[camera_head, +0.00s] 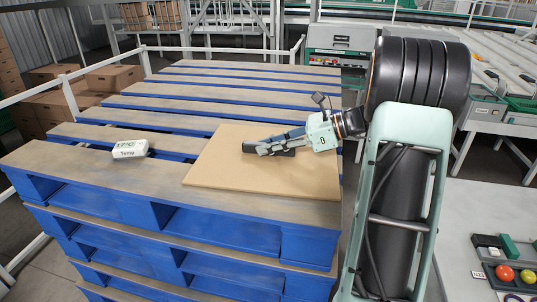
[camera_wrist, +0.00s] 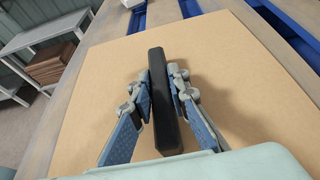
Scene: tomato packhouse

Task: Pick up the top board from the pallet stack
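A flat tan board (camera_head: 225,172) lies on top of the blue pallet stack (camera_head: 130,205), at its front right corner. My gripper (camera_wrist: 163,85) reaches down over the board with one finger on each side of the bar. Both fingertips appear to press against the bar's sides. The board looks flat, and I see no clear gap under it.
A small white box (camera_head: 130,149) with green print sits on the pallet slats left of the board. Brown cartons (camera_head: 60,108) and a white railing (camera_head: 105,64) stand to the left. A grey table (camera_head: 450,240) with tomatoes (camera_head: 504,273) is at the right.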

